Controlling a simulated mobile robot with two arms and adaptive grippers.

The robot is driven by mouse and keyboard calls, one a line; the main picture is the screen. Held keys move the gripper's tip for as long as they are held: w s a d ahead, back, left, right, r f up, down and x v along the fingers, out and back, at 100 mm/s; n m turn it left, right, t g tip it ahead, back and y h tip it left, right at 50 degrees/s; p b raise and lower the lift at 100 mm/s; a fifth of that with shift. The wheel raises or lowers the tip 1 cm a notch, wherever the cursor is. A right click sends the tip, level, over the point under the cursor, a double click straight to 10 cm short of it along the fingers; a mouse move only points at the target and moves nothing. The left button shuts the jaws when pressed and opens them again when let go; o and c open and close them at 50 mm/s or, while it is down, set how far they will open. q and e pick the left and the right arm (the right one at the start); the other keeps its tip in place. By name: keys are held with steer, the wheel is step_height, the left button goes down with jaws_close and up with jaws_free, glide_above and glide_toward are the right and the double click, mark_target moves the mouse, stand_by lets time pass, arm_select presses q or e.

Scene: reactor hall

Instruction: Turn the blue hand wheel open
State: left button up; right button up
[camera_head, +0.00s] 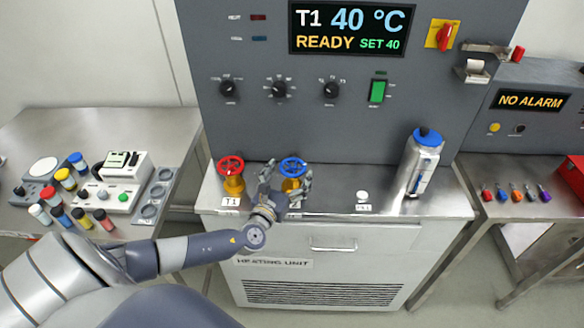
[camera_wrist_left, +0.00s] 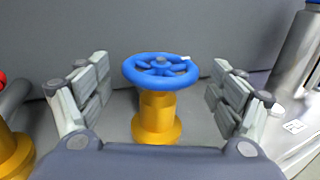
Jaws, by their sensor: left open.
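The blue hand wheel (camera_head: 293,167) sits on a yellow valve body on the steel top of the heating unit. In the left wrist view the blue wheel (camera_wrist_left: 160,70) is in the middle, with a small white mark on its rim. Its yellow stem (camera_wrist_left: 157,115) stands upright below. My left gripper (camera_head: 288,185) is open around the wheel's near side. In the left wrist view its fingers (camera_wrist_left: 156,88) stand left and right of the wheel, apart from it. My right gripper is not in view.
A red hand wheel (camera_head: 231,166) on a like yellow body stands close on the left. A steel flask with a blue cap (camera_head: 428,137) and a small white knob (camera_head: 362,196) stand to the right. The grey control panel (camera_head: 300,130) rises behind. Its display (camera_head: 347,29) reads T1 40 °C, READY.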

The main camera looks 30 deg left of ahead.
arm_select(q)
steer(key=shift+w+a, duration=0.2)
steer(key=shift+w, duration=0.65)
steer(key=c, duration=1.1)
steer(key=shift+o, duration=0.2)
